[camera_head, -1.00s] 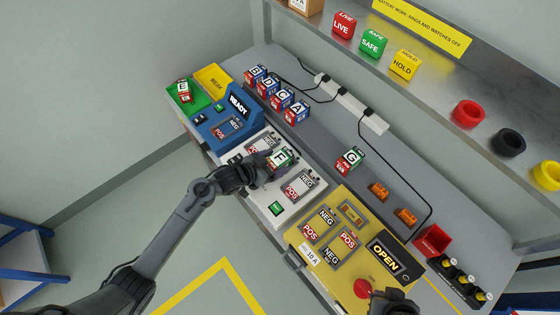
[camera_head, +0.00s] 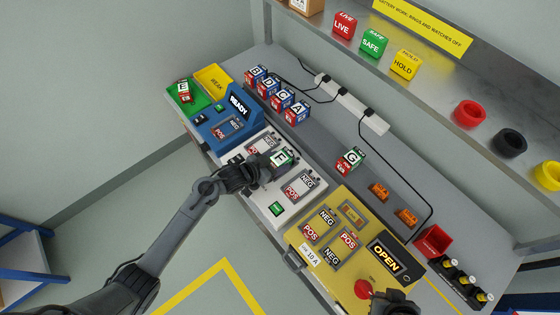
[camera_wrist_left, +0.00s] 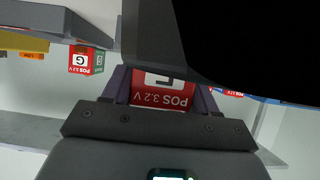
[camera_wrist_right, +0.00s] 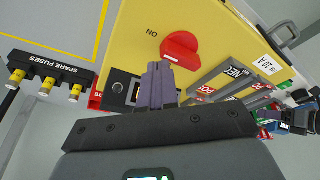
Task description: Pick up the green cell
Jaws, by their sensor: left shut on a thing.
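The cell marked F (camera_head: 282,157), with a green and white top, is between the fingers of my left gripper (camera_head: 267,164) over the white charger unit. Its red face reading POS 3.2V (camera_wrist_left: 165,93) fills the gap between the fingers in the left wrist view. I cannot tell if it is clear of the unit. Another green-topped cell, marked G (camera_head: 350,159), stands alone on the bench. A green-topped cell marked E (camera_head: 184,91) is in the green tray (camera_head: 182,107). My right gripper (camera_wrist_right: 157,82) is shut and empty over the yellow unit, near its red knob (camera_wrist_right: 180,50).
The white unit (camera_head: 262,207) has slots marked NEG. Blue-sided cells (camera_head: 297,112) marked B, D, C, A stand behind it. The blue READY unit (camera_head: 210,139) is at left, the yellow OPEN unit (camera_head: 342,265) at right. A power strip (camera_head: 350,104) and shelf lie behind.

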